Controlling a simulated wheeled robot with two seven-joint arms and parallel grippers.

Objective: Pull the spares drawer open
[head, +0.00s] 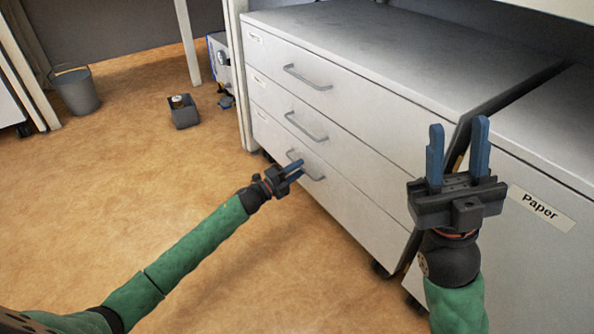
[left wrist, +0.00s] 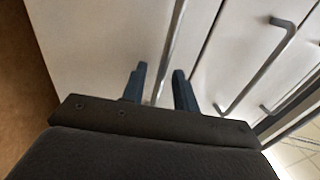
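A light grey cabinet (head: 345,110) has three stacked drawers, each with a bar handle and a small label too blurred to read, so I cannot tell which is the spares drawer. All drawers look shut. My left gripper (head: 297,168) is at the bottom drawer (head: 345,200), at its handle (head: 317,178). In the left wrist view, the bar of this handle (left wrist: 177,35) passes between the two blue fingers of the left gripper (left wrist: 160,85), with gaps beside it; the fingers are apart. My right gripper (head: 459,155) is open and empty, raised in front of the cabinet's right side.
The brown floor before the drawers is clear apart from my left arm.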

